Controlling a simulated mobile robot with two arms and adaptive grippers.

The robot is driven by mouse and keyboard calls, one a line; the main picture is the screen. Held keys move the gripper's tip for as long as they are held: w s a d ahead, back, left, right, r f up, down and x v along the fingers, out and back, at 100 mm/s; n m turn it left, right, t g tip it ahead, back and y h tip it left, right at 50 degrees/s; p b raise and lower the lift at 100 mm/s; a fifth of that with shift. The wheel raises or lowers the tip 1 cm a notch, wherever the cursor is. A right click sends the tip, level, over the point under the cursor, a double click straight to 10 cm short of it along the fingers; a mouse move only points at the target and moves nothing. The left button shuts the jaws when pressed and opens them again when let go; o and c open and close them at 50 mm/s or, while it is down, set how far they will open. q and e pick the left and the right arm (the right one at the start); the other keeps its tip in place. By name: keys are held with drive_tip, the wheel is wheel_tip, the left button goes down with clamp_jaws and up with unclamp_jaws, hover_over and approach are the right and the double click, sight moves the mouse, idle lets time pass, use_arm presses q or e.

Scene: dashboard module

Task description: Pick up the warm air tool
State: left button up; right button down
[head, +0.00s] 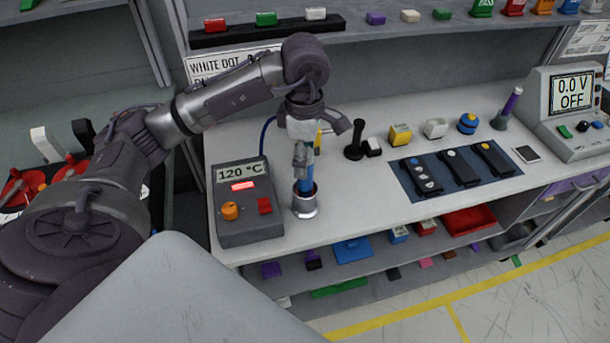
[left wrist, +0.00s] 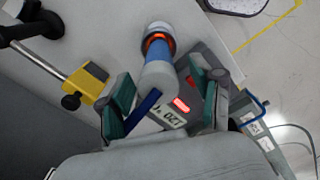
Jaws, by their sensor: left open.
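The warm air tool (head: 307,178) has a blue body and stands upright in a metal holder (head: 305,206) at the front left of the bench. In the left wrist view the tool (left wrist: 163,78) shows a pale end towards me and an orange glow at the holder. My left gripper (head: 317,150) is above the holder, around the tool's upper part. In the left wrist view its fingers (left wrist: 165,102) are spread on either side of the tool, with gaps visible. My right gripper is not in view.
A grey control station (head: 251,226) reading 120 °C stands just left of the holder. A black stand (head: 355,142) and a yellow block (head: 400,135) are to the right. A dark mat (head: 437,191) holds several modules. A shelf (head: 400,34) runs above the bench.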

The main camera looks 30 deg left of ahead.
sight(305, 182)
use_arm(q)
wheel_tip(305, 182, down, 5)
drive_tip(key=shift+w+r+p, duration=0.1)
drive_tip(key=shift+p, duration=1.1)
drive_tip(key=shift+f, duration=0.3)
drive_tip(key=c, duration=1.2)
